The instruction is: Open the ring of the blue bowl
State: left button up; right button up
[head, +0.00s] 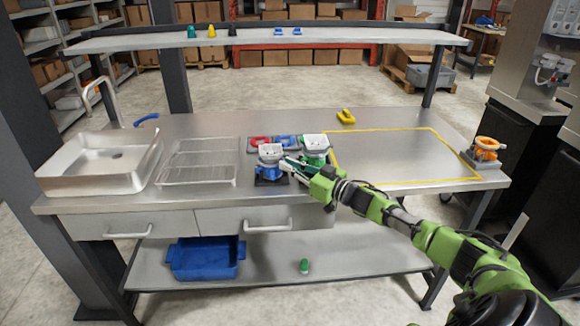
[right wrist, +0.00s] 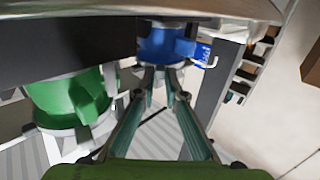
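The blue bowl (head: 270,153) is a grey-white bowl on a blue ring (head: 270,168), standing on a dark base near the table's front middle. In the right wrist view the blue ring (right wrist: 165,45) shows at top centre, with a blue tab sticking out to the right. My right gripper (head: 285,163) reaches in from the right beside the ring. In the right wrist view its fingertips (right wrist: 161,72) are apart, just in front of the ring; I cannot tell whether they touch it. My left gripper is not in view.
A similar bowl with a green ring (head: 316,157) stands close on the right, behind my right gripper. Red and blue pieces (head: 274,141) lie behind. A sink (head: 100,165) and wire rack (head: 198,165) are left. An orange-ringed dispenser (head: 487,150) stands far right; the yellow-outlined area (head: 410,133) is clear.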

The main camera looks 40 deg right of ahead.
jog(key=shift+o, duration=1)
jog(key=v, duration=1.2)
jog(key=shift+a, duration=0.1)
